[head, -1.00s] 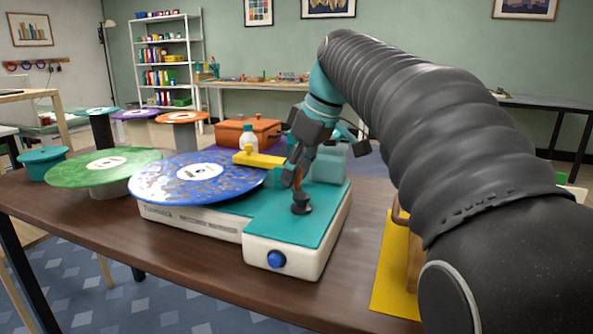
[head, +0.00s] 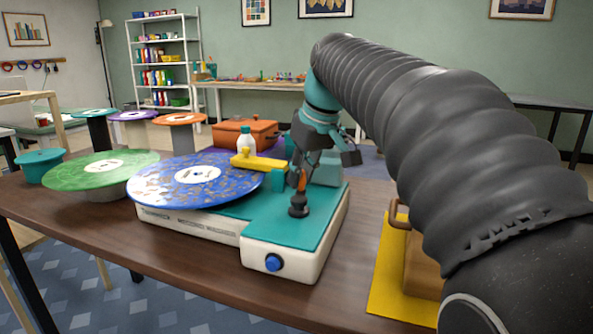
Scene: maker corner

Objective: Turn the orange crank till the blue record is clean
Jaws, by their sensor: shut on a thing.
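The blue record (head: 165,192) lies on the left part of a white and teal cleaning machine (head: 300,244). Brownish specks are spread over its blue surface around the white label. A yellow arm (head: 257,163) reaches over the record's far right edge. The orange crank (head: 302,181) shows as a small orange piece between the fingers, above a dark round base (head: 298,206) on the machine's teal top. My gripper (head: 300,180) points down and is shut on the crank. The fingers hide most of the crank.
A green record (head: 75,172) on a stand is left of the blue one. A white bottle with teal cap (head: 246,142) and an orange case (head: 262,130) stand behind. A yellow mat (head: 385,285) with a brown handled block (head: 422,270) lies right. Bare table shows in front of the machine.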

